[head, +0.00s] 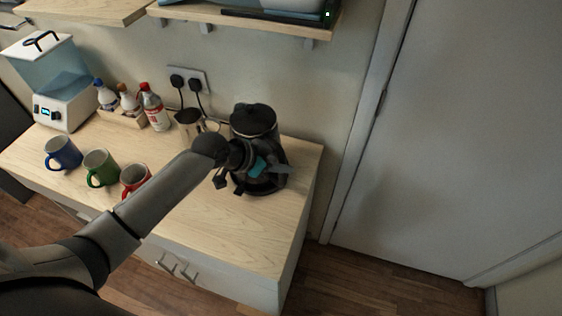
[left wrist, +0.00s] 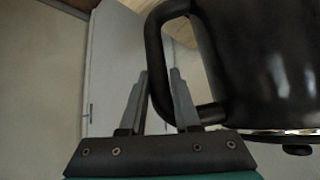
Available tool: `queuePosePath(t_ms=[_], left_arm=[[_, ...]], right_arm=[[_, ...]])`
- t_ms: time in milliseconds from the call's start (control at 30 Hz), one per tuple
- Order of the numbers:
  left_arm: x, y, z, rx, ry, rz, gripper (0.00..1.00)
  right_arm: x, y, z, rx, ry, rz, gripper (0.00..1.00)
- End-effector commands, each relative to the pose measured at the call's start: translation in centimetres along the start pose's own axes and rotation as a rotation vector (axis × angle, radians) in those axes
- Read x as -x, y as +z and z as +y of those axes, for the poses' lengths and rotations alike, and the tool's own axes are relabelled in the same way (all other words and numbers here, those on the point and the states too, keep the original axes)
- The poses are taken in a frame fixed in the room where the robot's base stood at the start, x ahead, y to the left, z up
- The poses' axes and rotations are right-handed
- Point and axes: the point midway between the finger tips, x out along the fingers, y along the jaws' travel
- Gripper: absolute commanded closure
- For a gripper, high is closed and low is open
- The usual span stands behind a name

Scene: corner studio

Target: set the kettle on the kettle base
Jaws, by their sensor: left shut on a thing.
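The black kettle (head: 254,122) stands upright at the right end of the wooden counter, with a dark lid and a silver rim. My left gripper (head: 281,171) is in front of its lower body. In the left wrist view, the fingers (left wrist: 160,95) are shut on the handle of the kettle (left wrist: 262,60). A black round edge (head: 262,188) shows low beneath the kettle. My gripper covers much of that area, so I cannot tell the kettle base from the kettle's bottom, or whether they touch. My right gripper is not in view.
A metal jug (head: 188,124) stands left of the kettle. Blue (head: 62,153), green (head: 100,168) and red (head: 134,178) mugs stand near the counter's front. Bottles in a wooden caddy (head: 125,118) and a blender-like appliance (head: 62,100) are further left. The counter's front right (head: 262,235) is clear.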

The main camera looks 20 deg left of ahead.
Motion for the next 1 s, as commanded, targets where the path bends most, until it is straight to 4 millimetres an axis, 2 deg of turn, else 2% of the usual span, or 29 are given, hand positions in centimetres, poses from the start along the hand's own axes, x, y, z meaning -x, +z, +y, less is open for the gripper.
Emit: queuePosePath(t_ms=[33, 67, 133, 433, 1000], left_arm=[[0.0, -0.2, -0.2, -0.004, -0.006, 0.006, 1.0], [0.1, -0.2, -0.2, -0.004, -0.006, 0.006, 0.66], [0.1, -0.2, -0.2, -0.003, -0.006, 0.005, 0.58], [0.1, 0.5, 0.1, 0.007, 0.004, -0.012, 0.57], [4.8, 0.1, 0.0, 0.002, 0.0, -0.006, 0.57]], right_arm=[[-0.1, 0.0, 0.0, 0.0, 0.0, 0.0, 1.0], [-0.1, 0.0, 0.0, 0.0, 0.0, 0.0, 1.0], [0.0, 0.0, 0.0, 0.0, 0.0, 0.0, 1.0], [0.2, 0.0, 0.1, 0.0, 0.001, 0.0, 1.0], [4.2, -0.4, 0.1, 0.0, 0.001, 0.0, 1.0]])
